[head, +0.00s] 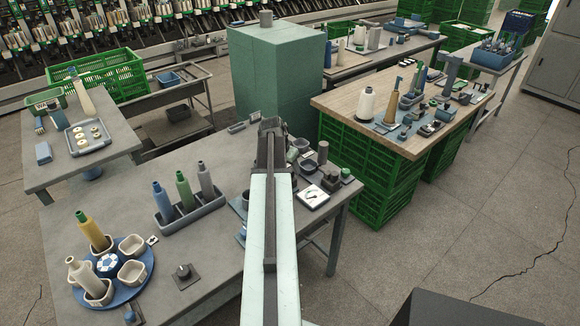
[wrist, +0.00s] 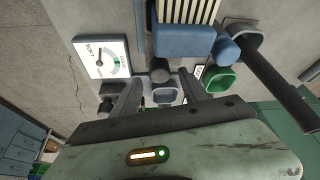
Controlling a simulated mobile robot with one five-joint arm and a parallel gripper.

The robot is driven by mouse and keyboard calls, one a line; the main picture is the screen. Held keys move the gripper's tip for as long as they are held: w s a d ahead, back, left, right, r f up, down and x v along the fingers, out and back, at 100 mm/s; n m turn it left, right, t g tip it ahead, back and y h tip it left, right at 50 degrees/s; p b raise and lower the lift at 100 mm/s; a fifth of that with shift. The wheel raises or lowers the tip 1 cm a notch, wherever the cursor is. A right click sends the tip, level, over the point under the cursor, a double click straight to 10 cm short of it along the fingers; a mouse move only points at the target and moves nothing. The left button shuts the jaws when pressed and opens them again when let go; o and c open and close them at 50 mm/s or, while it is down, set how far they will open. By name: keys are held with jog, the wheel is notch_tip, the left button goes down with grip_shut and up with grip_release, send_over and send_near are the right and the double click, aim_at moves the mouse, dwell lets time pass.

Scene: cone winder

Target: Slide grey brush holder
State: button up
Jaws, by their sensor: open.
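My gripper (head: 270,123) is at the far right part of the grey worktable, over a cluster of small parts; my arm hides some of them. In the wrist view the gripper (wrist: 158,80) is open, with one finger on each side of a small grey cup-like piece (wrist: 165,96) and a dark round knob (wrist: 160,70). This grey piece looks like the grey brush holder, but I cannot tell for certain. I see no finger clearly touching it. A blue block with cream bristle-like strips (wrist: 185,40) lies just beyond the fingertips.
A dial gauge (wrist: 100,55) is left of the fingers, also seen in the head view (head: 312,196). A green cup (wrist: 222,80), a blue cylinder (wrist: 227,48) and a dark rod (wrist: 275,82) are on the right. A tall green cabinet (head: 275,75) stands behind the table.

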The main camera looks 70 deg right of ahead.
jog(key=p+v, duration=0.5)
jog(key=v, duration=0.1)
jog(key=shift+r, duration=0.3)
